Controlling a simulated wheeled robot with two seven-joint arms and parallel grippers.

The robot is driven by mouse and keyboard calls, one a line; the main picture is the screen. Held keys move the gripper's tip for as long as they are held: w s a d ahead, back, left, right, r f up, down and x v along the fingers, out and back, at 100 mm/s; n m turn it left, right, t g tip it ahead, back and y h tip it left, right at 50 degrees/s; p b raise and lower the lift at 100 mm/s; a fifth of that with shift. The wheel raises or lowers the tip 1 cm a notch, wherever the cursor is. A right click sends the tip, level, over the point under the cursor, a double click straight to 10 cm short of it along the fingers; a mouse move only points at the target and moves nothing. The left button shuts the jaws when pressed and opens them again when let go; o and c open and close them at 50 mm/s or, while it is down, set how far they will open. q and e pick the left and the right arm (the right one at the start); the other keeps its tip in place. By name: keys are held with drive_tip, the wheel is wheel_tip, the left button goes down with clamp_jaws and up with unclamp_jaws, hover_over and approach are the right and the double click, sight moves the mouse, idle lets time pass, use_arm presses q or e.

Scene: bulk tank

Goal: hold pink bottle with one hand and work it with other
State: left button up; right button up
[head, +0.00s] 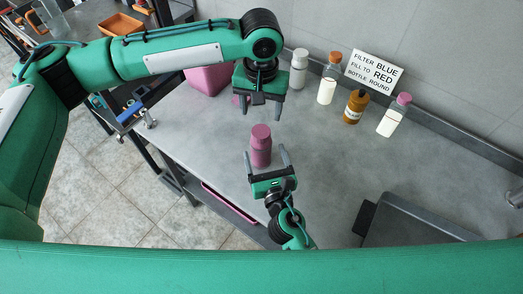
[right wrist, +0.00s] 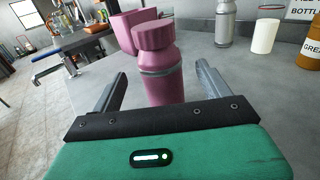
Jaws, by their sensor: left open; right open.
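The pink bottle (head: 261,150) stands upright on the grey counter, with a pink cap and a grey band around its neck. It also shows in the right wrist view (right wrist: 163,75), between and beyond the fingers. My right gripper (head: 267,157) is open, its fingers to either side of the bottle's lower part; I cannot tell whether they touch it. My left gripper (head: 263,108) is open and empty, pointing down above and behind the bottle, apart from its cap.
A pink container (head: 209,80) stands behind my left gripper. Along the wall are a grey-white bottle (head: 298,72), an orange-capped bottle (head: 328,88), an amber bottle (head: 355,108), a pink-capped bottle (head: 393,118) and a sign (head: 374,72). A sink (head: 425,225) is at right. The middle counter is clear.

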drive_tip(key=x, duration=0.7)
use_arm(q)
drive_tip(key=shift+s, duration=0.1)
